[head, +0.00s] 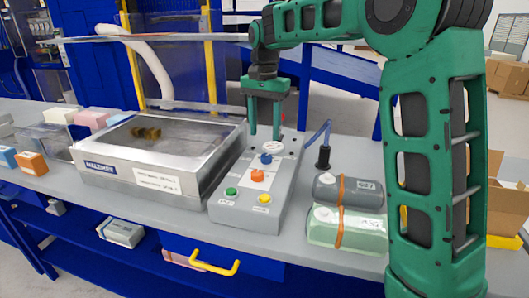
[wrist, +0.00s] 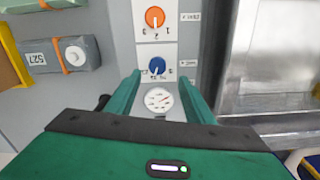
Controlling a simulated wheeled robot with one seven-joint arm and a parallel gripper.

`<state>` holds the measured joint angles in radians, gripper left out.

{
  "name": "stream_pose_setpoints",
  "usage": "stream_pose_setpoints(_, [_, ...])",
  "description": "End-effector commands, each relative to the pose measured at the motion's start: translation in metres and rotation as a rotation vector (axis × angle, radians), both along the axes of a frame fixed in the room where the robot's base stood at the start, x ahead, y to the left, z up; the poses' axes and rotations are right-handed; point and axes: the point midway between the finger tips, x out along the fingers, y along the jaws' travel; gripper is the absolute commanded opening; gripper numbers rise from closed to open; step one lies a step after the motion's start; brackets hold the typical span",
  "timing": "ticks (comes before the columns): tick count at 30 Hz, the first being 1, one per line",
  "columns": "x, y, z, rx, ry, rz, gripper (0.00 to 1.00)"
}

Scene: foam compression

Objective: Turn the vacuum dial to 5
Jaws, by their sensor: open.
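A grey control box (head: 240,212) carries an orange dial (head: 257,176) and a blue dial (head: 266,158). In the wrist view, the orange dial (wrist: 154,17) and blue dial (wrist: 157,65) sit on white scale plates with small numbers. Their side labels are too small to read, so I cannot tell which is the vacuum dial. The blue dial has a pale pointer mark, but its setting is unclear. My gripper (head: 264,136) points down, open and empty, above the far end of the box. In the wrist view its fingertips (wrist: 158,75) lie either side of the blue dial, without clear contact.
A round gauge (wrist: 158,98) sits beside the blue dial. Green (head: 231,191) and yellow (head: 265,198) buttons are on the box's near end. A metal chamber (head: 125,178) stands to the left. Strapped grey (head: 335,190) and green (head: 325,228) packs lie to the right.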

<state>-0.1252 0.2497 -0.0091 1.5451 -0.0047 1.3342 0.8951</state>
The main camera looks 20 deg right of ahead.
Motion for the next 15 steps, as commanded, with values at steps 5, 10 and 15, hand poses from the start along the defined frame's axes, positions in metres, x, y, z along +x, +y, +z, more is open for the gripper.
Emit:
stream_pose_setpoints(5, [-0.001, -0.006, -0.034, -0.001, 0.004, -0.008, 0.48])
stream_pose_setpoints(10, [-0.001, -0.006, -0.06, -0.001, 0.004, -0.007, 0.48])
stream_pose_setpoints(15, [-0.001, -0.008, -0.076, 0.0, 0.001, -0.009, 0.48])
